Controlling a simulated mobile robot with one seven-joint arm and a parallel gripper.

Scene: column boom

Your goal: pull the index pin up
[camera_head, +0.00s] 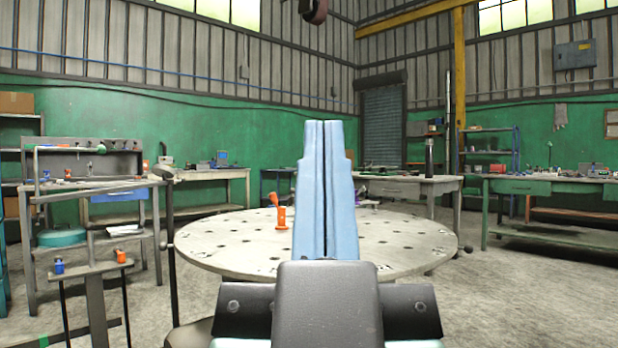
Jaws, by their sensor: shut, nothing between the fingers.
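My gripper (325,128) is in the middle of the head view, its two long blue fingers pointing up and away with only a thin dark line between them. It is shut and empty. No part is clearly recognisable as the index pin. A small upright orange piece (281,218) stands on the round table (215,245), left of my fingers and apart from them in the picture. My fingers hide the middle of the table.
A low stand at left carries a blue-topped piece (59,267) and an orange-topped piece (121,257). A grey workbench (95,187) stands behind it. A green bench (555,187) is at right. A dark hook-like part (314,10) hangs overhead. Floor at right is clear.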

